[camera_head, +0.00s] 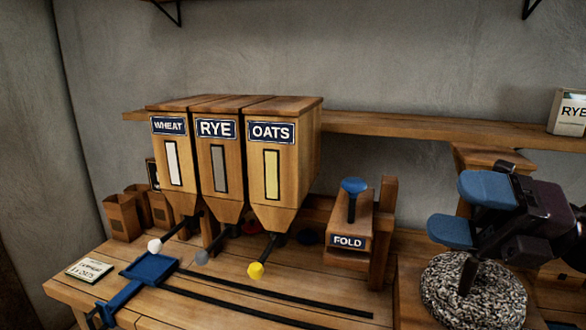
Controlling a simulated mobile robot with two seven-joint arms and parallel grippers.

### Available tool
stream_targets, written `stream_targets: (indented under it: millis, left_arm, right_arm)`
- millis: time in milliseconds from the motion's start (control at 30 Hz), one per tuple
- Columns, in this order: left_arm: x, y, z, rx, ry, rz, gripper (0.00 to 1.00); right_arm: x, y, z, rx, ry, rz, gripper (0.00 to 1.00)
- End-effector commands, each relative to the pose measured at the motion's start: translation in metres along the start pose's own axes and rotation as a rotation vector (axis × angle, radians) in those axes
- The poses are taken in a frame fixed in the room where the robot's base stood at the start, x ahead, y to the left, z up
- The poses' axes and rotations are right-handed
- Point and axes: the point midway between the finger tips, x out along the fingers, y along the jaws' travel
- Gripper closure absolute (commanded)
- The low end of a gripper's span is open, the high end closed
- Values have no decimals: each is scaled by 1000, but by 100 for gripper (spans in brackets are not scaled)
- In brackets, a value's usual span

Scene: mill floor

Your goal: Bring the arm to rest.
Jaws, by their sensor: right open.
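My right gripper (457,210) comes in from the right with its two blue fingers apart and nothing between them. It is in front of the wall, above a round speckled stone (490,297) and to the right of the FOLD block (348,242). Whether any part of it touches the stone cannot be told. My left gripper is not in view.
A blue carriage (150,268) sits by dark rails. Paper bags (122,217) stand left. A RYE packet (568,112) is on the shelf.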

Motion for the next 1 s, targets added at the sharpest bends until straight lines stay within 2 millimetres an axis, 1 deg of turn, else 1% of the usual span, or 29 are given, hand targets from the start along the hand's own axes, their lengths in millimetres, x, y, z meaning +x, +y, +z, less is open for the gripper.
stream_targets:
  millis: [33, 167, 267, 300, 367, 433, 533, 567, 600, 667, 700, 767, 800, 867, 900, 967, 1000]
  left_arm:
    - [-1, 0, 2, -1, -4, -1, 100]
    - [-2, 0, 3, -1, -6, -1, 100]
    - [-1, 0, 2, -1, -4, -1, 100]
    - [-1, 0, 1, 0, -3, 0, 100]
    - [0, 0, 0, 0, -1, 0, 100]
    - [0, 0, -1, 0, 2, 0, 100]
    - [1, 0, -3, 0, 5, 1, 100]
    - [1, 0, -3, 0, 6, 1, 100]
    - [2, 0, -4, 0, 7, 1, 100]
    - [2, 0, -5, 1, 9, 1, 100]
    - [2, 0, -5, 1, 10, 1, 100]
    - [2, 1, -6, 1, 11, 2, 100]
    - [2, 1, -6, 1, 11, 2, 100]
    - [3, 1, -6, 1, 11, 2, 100]
    - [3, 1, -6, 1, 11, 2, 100]
    - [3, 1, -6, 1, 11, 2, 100]
    - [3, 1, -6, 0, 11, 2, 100]
  right_arm:
    - [-2, -8, 4, 70, -95, 49, 23]
    - [-15, -30, 18, 238, -348, 142, 23]
    - [-31, -53, 26, 374, -549, 188, 23]
    - [-39, -64, 28, 429, -630, 201, 23]
    - [-52, -82, 28, 514, -752, 214, 23]
    - [-68, -105, 25, 616, -894, 220, 23]
    - [-92, -140, 12, 767, -1096, 212, 23]
    - [-99, -150, 7, 812, -1155, 205, 23]
    - [-109, -165, -2, 875, -1235, 193, 23]
    - [-123, -186, -18, 968, -1352, 168, 23]
    - [-132, -200, -31, 1031, -1429, 148, 23]
    - [-144, -220, -53, 1129, -1542, 111, 23]
    - [-151, -232, -69, 1195, -1614, 83, 23]
    - [-161, -249, -96, 1295, -1720, 34, 23]
    - [-166, -259, -116, 1361, -1788, -2, 23]
    - [-172, -271, -144, 1457, -1878, -60, 23]
    - [-174, -277, -162, 1514, -1928, -98, 23]
